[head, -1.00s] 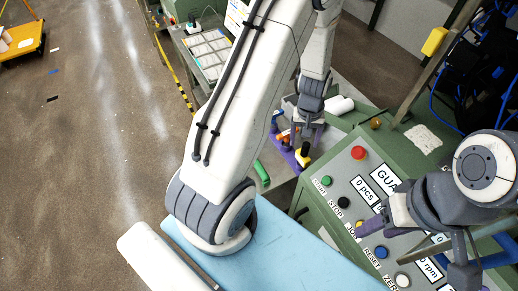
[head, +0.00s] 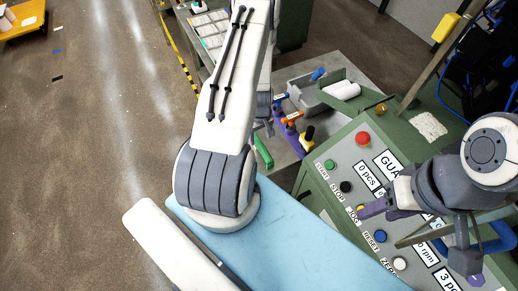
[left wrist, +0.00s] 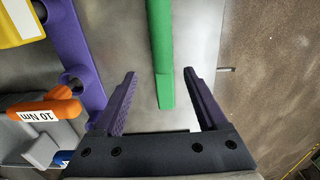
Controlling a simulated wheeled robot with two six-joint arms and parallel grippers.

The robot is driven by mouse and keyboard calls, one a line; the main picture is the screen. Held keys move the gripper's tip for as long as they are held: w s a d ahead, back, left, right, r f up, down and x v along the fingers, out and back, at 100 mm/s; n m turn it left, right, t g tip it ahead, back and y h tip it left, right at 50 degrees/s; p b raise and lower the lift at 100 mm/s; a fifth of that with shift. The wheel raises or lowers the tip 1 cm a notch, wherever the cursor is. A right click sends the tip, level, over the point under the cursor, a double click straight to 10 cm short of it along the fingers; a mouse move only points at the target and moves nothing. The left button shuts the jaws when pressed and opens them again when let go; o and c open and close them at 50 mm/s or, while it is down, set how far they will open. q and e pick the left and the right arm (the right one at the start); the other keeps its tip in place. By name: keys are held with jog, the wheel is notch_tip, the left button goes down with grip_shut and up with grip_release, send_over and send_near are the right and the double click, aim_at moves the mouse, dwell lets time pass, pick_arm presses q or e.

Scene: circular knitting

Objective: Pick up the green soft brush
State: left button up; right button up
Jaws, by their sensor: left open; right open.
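The green soft brush (head: 263,151) shows in the head view as a short green bar on the grey work surface, partly hidden by my left arm. In the left wrist view its green handle (left wrist: 161,45) runs down from the top edge, its near end between the open purple fingers of my left gripper (left wrist: 160,75), with a gap on each side. The bristles cannot be made out. In the head view my left gripper (head: 267,127) is mostly hidden behind my arm, near the brush. My right gripper (head: 422,235) is open and empty above the control panel.
A purple rack (head: 292,137) holding orange- and yellow-handled tools stands beside the brush; it shows left in the left wrist view (left wrist: 75,45). A grey bin (head: 312,92) lies behind. The green control panel (head: 350,165) stands right, a light blue surface (head: 290,240) in front.

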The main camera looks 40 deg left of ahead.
aim_at(259, 142)
pick_arm(q)
jog(key=shift+s+a+f+b, duration=0.15)
jog(key=shift+f+b, duration=2.5)
jog(key=shift+b, duration=0.05)
jog(key=shift+r, duration=0.1)
grip_shut()
